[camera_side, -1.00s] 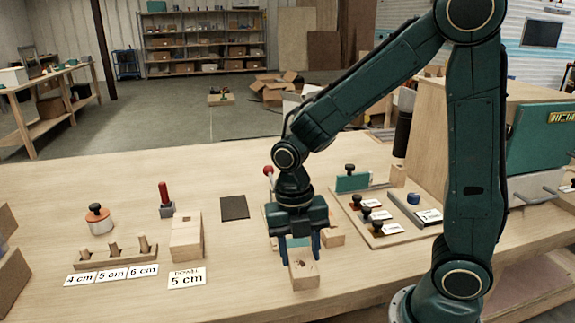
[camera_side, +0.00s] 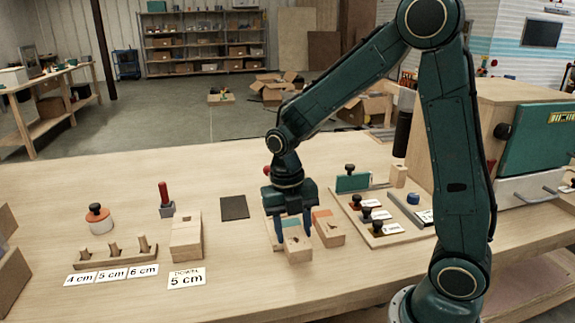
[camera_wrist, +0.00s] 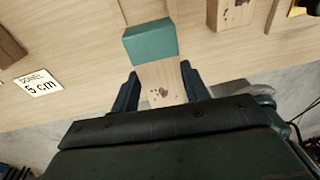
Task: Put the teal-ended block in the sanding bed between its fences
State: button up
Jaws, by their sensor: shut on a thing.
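The teal-ended block (camera_side: 298,253) is pale wood with a dark hole. My gripper (camera_side: 296,236) is shut on it from above, one finger on each side. In the wrist view the block (camera_wrist: 160,84) lies between the fingers (camera_wrist: 158,75), its teal end (camera_wrist: 149,42) pointing away from my wrist. I cannot tell its height above the bench. A pale wooden fixture (camera_side: 271,229), perhaps the sanding bed, is partly hidden behind my gripper. In the wrist view it seems to continue beyond the teal end (camera_wrist: 143,10). Its fences are not clear.
An orange-ended block (camera_side: 329,234) stands close on the right. A board (camera_side: 375,236) with knobbed pieces and labels lies farther right. A wooden block (camera_side: 186,243), a peg rack (camera_side: 115,258) and a "5 cm" card (camera_side: 187,278) are left.

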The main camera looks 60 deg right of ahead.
jog(key=w+d, duration=0.6)
jog(key=shift+w+d, duration=0.2)
jog(key=shift+w+d, duration=0.2)
jog(key=shift+w, duration=0.05)
jog(key=shift+f, duration=1.8)
jog(key=o, duration=1.4)
jog(key=shift+f, duration=0.1)
jog(key=r, duration=0.4)
jog(key=w+r, duration=0.1)
jog(key=r, duration=0.7)
jog(key=shift+w+d+r, duration=0.1)
jog(key=shift+w, duration=0.15)
